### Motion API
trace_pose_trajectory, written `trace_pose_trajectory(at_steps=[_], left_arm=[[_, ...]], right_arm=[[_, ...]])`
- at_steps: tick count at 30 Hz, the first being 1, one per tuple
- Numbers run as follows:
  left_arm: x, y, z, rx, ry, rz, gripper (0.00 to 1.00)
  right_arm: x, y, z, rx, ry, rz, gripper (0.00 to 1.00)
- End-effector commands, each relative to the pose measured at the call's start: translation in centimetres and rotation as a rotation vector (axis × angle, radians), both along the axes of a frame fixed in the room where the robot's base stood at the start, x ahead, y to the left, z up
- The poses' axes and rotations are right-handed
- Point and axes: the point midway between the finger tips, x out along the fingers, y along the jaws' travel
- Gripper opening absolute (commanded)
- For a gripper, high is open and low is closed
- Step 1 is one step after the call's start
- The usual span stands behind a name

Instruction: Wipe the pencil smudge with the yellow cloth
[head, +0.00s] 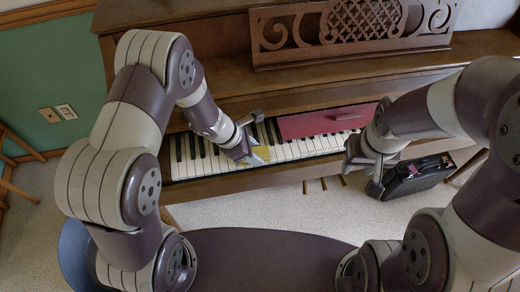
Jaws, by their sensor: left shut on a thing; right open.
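The yellow cloth (261,154) is at my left gripper (253,157), which is shut on it over the white keys, left of the middle of the keyboard (300,146). Whether the cloth touches the keys I cannot tell. My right gripper (360,175) is open and empty in front of the right part of the keyboard, near the piano's front edge.
A dark red flat item (322,121) lies across the back of the keys. A black case (418,176) with small things in it stands at the right, beside my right gripper. A carved music stand (350,32) rises above the keyboard. Keys at the left are uncovered.

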Motion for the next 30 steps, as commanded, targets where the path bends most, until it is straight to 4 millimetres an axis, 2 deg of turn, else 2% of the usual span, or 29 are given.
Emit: trace_pose_trajectory(at_steps=[5, 18, 27, 30], left_arm=[[-0.5, 1.9, 0.1, 0.001, 0.001, 0.004, 0.20], [-1.6, 5.3, -0.2, 0.002, 0.002, 0.003, 0.20], [-1.8, 5.5, -0.3, 0.003, 0.005, 0.000, 0.20], [-1.8, 5.5, 0.2, 0.003, 0.005, 0.000, 0.20]], right_arm=[[0.0, 0.0, 0.0, 0.000, 0.000, 0.000, 0.43], [0.0, 0.0, -0.2, 0.000, 0.000, 0.000, 0.43], [0.0, 0.0, -0.2, 0.000, 0.000, 0.000, 0.43], [0.0, 0.0, 0.3, 0.000, 0.000, 0.000, 0.43]])
